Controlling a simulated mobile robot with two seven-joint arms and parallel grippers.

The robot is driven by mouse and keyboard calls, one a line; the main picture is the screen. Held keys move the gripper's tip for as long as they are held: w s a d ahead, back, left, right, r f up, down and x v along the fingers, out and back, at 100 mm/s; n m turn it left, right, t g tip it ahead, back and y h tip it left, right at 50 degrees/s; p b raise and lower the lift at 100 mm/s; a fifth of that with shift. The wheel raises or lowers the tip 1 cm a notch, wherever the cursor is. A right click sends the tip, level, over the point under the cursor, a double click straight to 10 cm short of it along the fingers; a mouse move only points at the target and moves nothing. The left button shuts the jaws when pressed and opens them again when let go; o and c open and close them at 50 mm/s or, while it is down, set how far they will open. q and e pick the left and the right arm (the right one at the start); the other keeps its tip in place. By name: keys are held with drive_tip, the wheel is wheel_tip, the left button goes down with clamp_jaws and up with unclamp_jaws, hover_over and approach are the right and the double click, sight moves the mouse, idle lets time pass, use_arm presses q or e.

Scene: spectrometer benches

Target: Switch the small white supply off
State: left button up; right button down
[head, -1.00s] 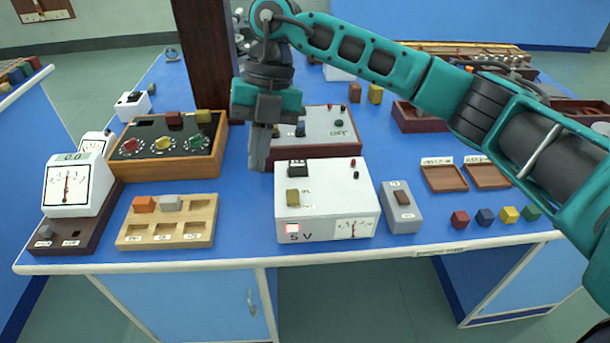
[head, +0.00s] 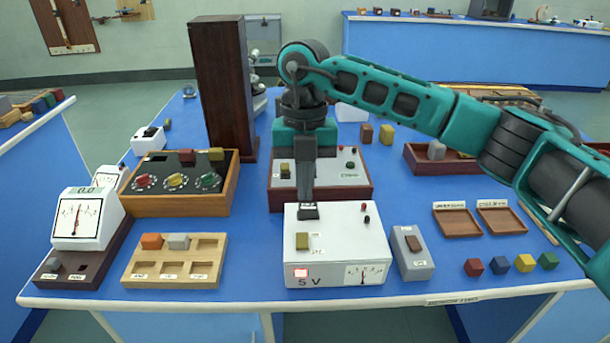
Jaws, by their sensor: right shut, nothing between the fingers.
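The small white supply (head: 345,240) stands near the front edge of the bench, marked "5 V". A red lamp (head: 300,272) on its front looks lit, and a small dial meter (head: 364,274) sits beside it. On its top are a dark switch (head: 308,212) at the back left, a yellow-olive block (head: 302,242) and two small terminals. My right gripper (head: 307,203) is shut and empty, pointing down with its tips at the dark switch; I cannot tell whether they touch. The tips partly hide the switch. My left gripper is not in view.
A larger grey-topped unit (head: 335,180) in a dark red case stands close behind. A grey switch box (head: 413,255) is just right of the supply. A wooden sorting tray (head: 216,275) and a knob panel (head: 158,203) lie left. A tall dark column (head: 222,90) rises behind.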

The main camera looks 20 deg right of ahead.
sight(305, 243)
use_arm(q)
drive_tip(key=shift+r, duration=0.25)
use_arm(e)
drive_tip(key=f, duration=0.3)
drive_tip(key=s+f, duration=0.1)
drive_tip(key=f, duration=0.6)
drive_tip(key=shift+s+a, duration=0.15)
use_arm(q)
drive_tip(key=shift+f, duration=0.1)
